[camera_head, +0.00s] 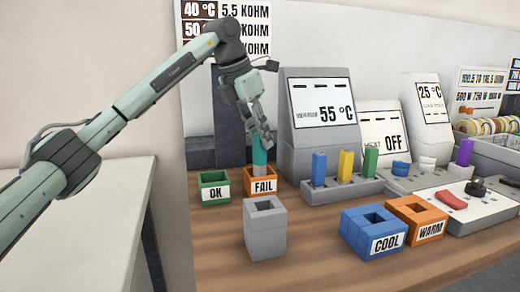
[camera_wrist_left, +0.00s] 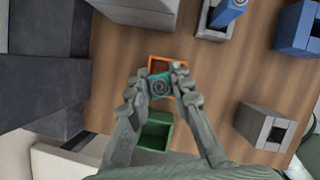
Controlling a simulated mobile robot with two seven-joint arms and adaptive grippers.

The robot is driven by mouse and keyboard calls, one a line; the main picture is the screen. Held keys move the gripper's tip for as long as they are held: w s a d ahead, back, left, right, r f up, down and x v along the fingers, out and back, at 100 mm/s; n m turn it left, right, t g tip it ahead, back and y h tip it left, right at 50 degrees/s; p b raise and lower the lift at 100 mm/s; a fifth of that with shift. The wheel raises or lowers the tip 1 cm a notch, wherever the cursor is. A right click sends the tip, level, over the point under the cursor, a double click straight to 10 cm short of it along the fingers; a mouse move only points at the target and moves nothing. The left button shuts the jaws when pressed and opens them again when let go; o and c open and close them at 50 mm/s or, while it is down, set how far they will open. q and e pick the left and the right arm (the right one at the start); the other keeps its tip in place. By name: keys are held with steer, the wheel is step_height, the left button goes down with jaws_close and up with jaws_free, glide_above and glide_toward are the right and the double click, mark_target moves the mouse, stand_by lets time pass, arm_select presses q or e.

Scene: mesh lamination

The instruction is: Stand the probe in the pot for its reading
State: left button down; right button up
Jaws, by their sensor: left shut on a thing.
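My left gripper (camera_head: 262,138) is shut on a teal probe-like piece (camera_head: 259,153), held upright over the orange FAIL bin (camera_head: 263,187). Its paler lower end reaches down at the bin; whether it touches the floor is hidden. In the left wrist view, the fingers (camera_wrist_left: 162,84) close on both sides of the teal piece (camera_wrist_left: 158,87), whose top shows a spiral. The blue COOL pot (camera_head: 357,240) and orange WARM pot (camera_head: 430,209) have square openings and stand at the right. A grey square-holed block (camera_head: 265,238) stands in front. My right gripper is out of view.
A green OK bin (camera_head: 213,195) stands left of the FAIL bin. A grey rack (camera_head: 345,194) holds blue, yellow and green pieces before a unit reading 55 °C (camera_head: 320,115). Wooden table (camera_head: 330,272) is bare around the grey block.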

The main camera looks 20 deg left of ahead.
mark_target(260, 151)
arm_select(q)
steer(key=shift+f, duration=1.75)
steer(key=shift+f, duration=0.15)
steer(key=c, duration=1.4)
jaws_free()
steer(key=shift+o, duration=0.2)
steer(key=v, duration=1.2)
steer(key=shift+s, duration=0.1)
